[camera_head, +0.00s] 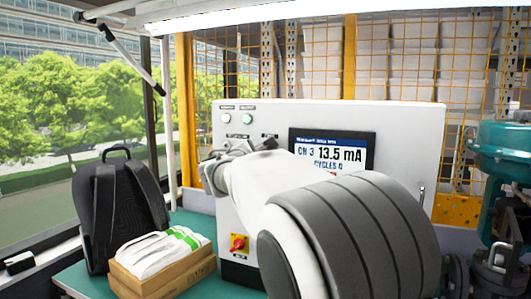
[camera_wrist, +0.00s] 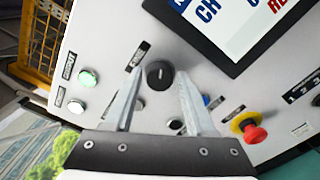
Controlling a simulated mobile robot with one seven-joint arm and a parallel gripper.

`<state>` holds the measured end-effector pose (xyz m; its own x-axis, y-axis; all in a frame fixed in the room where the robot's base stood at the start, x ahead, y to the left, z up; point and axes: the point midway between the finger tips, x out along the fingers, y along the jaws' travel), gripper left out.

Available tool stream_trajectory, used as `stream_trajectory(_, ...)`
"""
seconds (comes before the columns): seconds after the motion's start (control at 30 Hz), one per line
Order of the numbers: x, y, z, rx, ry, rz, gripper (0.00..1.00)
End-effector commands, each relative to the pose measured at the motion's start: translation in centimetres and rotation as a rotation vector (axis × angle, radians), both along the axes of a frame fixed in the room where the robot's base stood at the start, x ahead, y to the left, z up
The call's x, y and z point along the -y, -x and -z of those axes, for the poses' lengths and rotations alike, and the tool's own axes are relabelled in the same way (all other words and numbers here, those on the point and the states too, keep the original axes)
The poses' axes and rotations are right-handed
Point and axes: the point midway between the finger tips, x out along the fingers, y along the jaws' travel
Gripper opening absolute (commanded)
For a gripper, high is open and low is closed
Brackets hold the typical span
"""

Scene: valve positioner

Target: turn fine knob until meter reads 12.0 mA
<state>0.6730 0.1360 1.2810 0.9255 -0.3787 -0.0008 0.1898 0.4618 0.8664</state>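The meter screen (camera_head: 332,152) on the white panel reads CH 3, 13.5 mA, with CYCLES 0 below. Part of this screen (camera_wrist: 235,28) shows in the wrist view. A round black knob (camera_wrist: 160,74) with a small white mark sits on the panel in the wrist view. My gripper (camera_wrist: 163,76) is open, with one fingertip on each side of this knob and no clear contact. In the head view my gripper (camera_head: 222,160) is at the panel, and my arm hides the area below the screen.
A red emergency button (camera_wrist: 252,132) on a yellow base and a blue button (camera_wrist: 206,99) are to the right. A green lamp (camera_wrist: 89,78) is to the left. A backpack (camera_head: 122,210) and a cardboard box (camera_head: 165,275) stand left of the panel. Teal equipment (camera_head: 505,140) is at right.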

Motion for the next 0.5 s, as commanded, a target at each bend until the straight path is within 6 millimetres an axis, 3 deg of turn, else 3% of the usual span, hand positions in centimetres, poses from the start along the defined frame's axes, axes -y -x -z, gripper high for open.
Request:
stream_trajectory(0.07,0.0,0.0,0.0,0.000,0.001,0.000,0.72)
stream_trajectory(0.37,0.0,0.1,0.0,0.000,0.001,0.000,0.72)
stream_trajectory(0.5,-0.5,1.0,0.0,0.000,-0.001,-0.002,0.72)
